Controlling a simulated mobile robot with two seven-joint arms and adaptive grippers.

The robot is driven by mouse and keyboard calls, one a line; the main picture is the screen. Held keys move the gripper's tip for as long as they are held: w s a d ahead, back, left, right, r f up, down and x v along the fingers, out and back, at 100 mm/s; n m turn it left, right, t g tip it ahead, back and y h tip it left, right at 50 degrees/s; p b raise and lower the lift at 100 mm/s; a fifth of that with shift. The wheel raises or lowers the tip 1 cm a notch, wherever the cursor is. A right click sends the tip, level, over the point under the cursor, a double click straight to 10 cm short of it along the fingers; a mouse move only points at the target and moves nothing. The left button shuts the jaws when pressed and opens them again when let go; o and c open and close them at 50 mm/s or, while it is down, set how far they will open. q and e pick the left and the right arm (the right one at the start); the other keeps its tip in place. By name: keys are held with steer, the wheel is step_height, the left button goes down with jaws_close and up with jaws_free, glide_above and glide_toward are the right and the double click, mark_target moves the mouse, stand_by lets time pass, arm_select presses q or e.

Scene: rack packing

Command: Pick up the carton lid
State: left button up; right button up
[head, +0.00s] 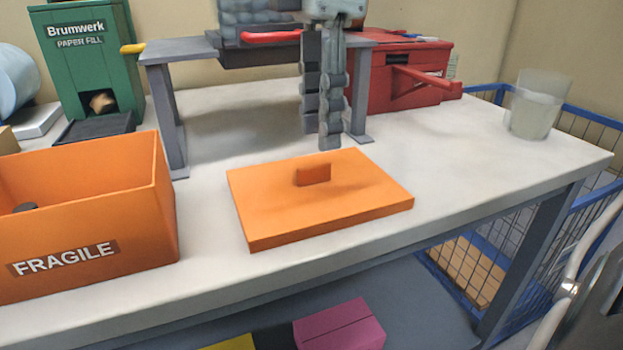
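The carton lid (345,205) is a flat orange slab with a small upright orange tab handle (313,175) in its middle. It lies flat on the white table near the front edge. My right gripper (322,142) points down from the top of the view. Its two grey fingers hang above and behind the lid's handle, staggered in depth, and look apart with nothing between them. They do not appear to touch the lid. The orange carton (85,210), marked FRAGILE, stands open to the left of the lid, with a dark item partly visible inside.
A grey raised stand (165,105) is behind the lid, close to my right gripper. A red box (400,75), a translucent cup (536,104) and a green paper-fill dispenser (88,60) stand farther back. The white table (470,165) is clear right of the lid.

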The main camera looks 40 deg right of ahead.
mark_target(315, 165)
steer(key=f, duration=0.5)
steer(key=shift+w+a, duration=0.2)
steer(key=shift+a, duration=0.05)
steer(key=shift+c, duration=0.6)
jaws_close()
